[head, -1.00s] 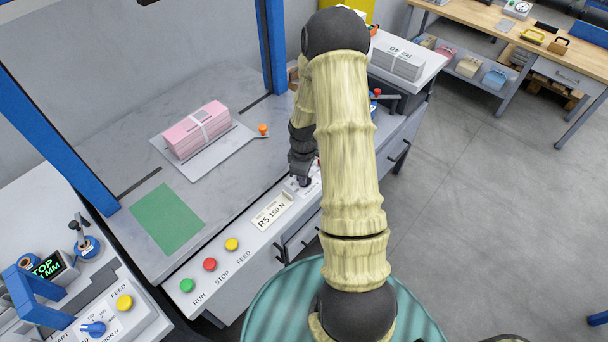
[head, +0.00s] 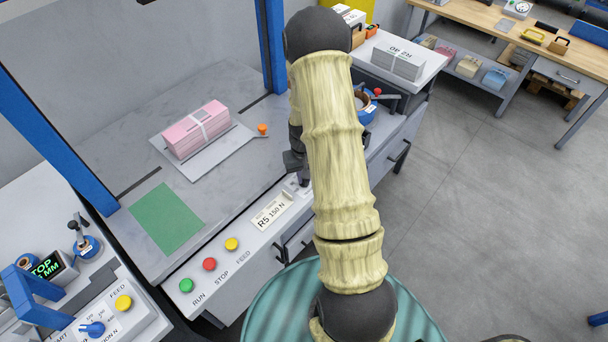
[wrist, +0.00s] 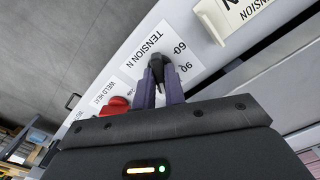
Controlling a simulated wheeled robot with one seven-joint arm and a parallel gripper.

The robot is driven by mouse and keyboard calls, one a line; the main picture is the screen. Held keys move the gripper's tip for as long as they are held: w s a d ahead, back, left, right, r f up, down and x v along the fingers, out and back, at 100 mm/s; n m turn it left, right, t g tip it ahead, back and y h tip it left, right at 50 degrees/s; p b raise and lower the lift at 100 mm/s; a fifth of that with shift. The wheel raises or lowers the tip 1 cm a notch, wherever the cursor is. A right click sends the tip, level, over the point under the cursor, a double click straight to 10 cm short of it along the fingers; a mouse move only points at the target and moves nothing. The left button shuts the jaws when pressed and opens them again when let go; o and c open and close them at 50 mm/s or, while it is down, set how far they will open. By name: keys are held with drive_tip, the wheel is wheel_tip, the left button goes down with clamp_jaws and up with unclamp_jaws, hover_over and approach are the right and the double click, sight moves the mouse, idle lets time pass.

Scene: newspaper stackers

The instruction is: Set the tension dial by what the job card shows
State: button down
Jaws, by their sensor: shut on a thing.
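The job card (head: 271,213) on the front panel reads "R5 150 N"; a corner of a card (wrist: 245,12) shows at the top of the wrist view. The tension dial (wrist: 157,64) has a black knob on a white plate marked "TENSION N", with 60 and 90 readable to its right. The other marks are hidden behind my gripper. My gripper (wrist: 160,84) is shut on this knob, with one dark finger on each side. I cannot tell which mark the knob points at. In the head view my arm hides most of the dial.
A red weld heat knob (wrist: 115,106) is close to the left of my gripper in the wrist view. Green, red and yellow buttons (head: 210,264) line the panel's left. A pink bundle (head: 197,131) lies on a grey plate behind. Another machine's blue dial (head: 93,328) is at lower left.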

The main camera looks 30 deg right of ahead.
drive_tip(key=shift+w+r+m, duration=0.1)
drive_tip(key=shift+m, duration=1.1)
drive_tip(key=c, duration=1.5)
unclamp_jaws()
drive_tip(key=shift+o, duration=0.2)
wheel_tip(320, 180, up, 17)
drive_tip(key=shift+r+b, duration=0.15)
drive_tip(key=shift+b, duration=0.25)
